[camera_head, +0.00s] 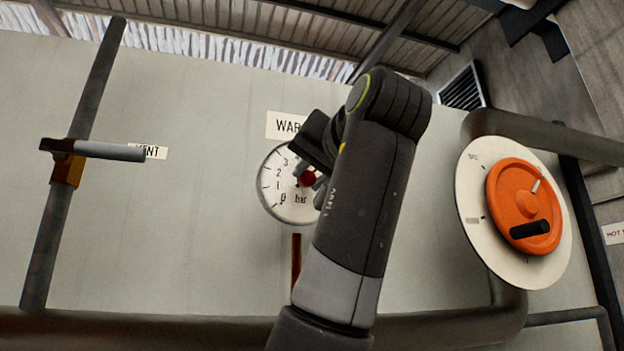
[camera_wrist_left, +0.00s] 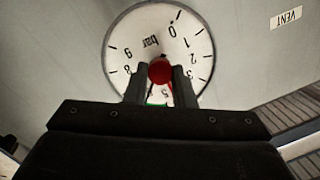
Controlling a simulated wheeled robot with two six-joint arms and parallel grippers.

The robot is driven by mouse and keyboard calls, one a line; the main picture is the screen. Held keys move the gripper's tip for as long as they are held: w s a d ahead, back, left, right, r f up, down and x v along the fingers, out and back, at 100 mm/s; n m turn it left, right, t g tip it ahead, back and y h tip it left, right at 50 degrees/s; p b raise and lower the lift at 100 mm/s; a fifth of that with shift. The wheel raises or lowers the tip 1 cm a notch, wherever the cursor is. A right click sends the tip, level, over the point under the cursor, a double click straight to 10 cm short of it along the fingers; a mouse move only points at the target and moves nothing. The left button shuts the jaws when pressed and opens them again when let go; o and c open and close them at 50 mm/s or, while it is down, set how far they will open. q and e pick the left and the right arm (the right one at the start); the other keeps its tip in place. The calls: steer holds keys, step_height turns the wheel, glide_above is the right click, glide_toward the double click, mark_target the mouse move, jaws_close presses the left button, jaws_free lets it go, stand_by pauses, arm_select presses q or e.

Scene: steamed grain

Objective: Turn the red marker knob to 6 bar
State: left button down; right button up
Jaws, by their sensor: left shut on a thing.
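The round white pressure gauge (camera_head: 285,203) is on the pale wall, partly hidden by my left arm in the head view. Its dial (camera_wrist_left: 118,50) shows rotated in the left wrist view, with the 0 near the top and the 5 near the bottom. The red marker knob (camera_head: 308,178) is at the dial's middle. My left gripper (camera_wrist_left: 160,75) has its two fingers on either side of the red knob (camera_wrist_left: 160,68), shut on it. A small green mark shows low on the dial between the fingers. The marker's exact reading cannot be told. My right gripper is not in view.
A label starting "WAR" (camera_head: 286,125) is above the gauge. A pipe with a valve handle (camera_head: 108,151) and a VENT label (camera_head: 155,152) are at left. An orange handwheel (camera_head: 507,190) on a white disc is at right. A thick pipe (camera_head: 130,328) runs below.

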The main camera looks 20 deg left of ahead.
arm_select(q)
steer(key=m+y+b, duration=0.1)
steer(key=m+b, duration=0.1)
steer(key=m, duration=0.2)
steer(key=shift+w+f, duration=0.1)
steer(key=shift+f, duration=0.1)
steer(key=shift+m+y+b, duration=0.6)
steer(key=shift+m+b, duration=0.3)
steer(key=shift+m, duration=0.7)
steer(key=shift+r, duration=0.1)
steer(key=c, duration=1.6)
jaws_free()
steer(key=o, duration=0.4)
steer(key=shift+w, duration=0.15)
